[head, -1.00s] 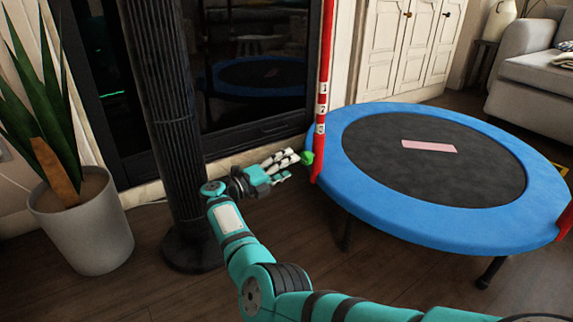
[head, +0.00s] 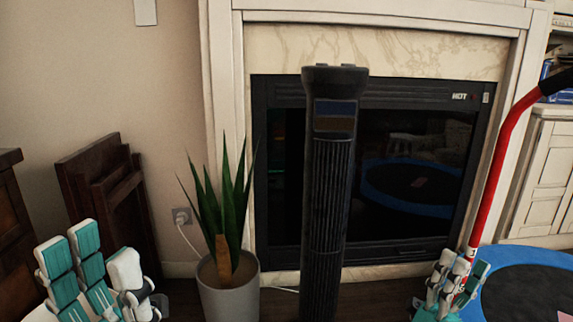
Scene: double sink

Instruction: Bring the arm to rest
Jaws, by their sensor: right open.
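My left gripper (head: 92,268) is at the lower left edge of the head view, fingers up and spread, with nothing seen between them. My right gripper (head: 456,272) is at the lower right, in front of the lower end of the red handle bar (head: 490,185). Its fingers point up and are open. Whether they touch the bar cannot be told. The rest of both arms is below the picture.
A black tower fan (head: 325,190) stands in the middle before a dark fireplace (head: 415,150). A potted plant (head: 230,285) is left of it. Dark folded wooden furniture (head: 105,195) leans at the left wall. A blue trampoline (head: 500,258) is at the lower right.

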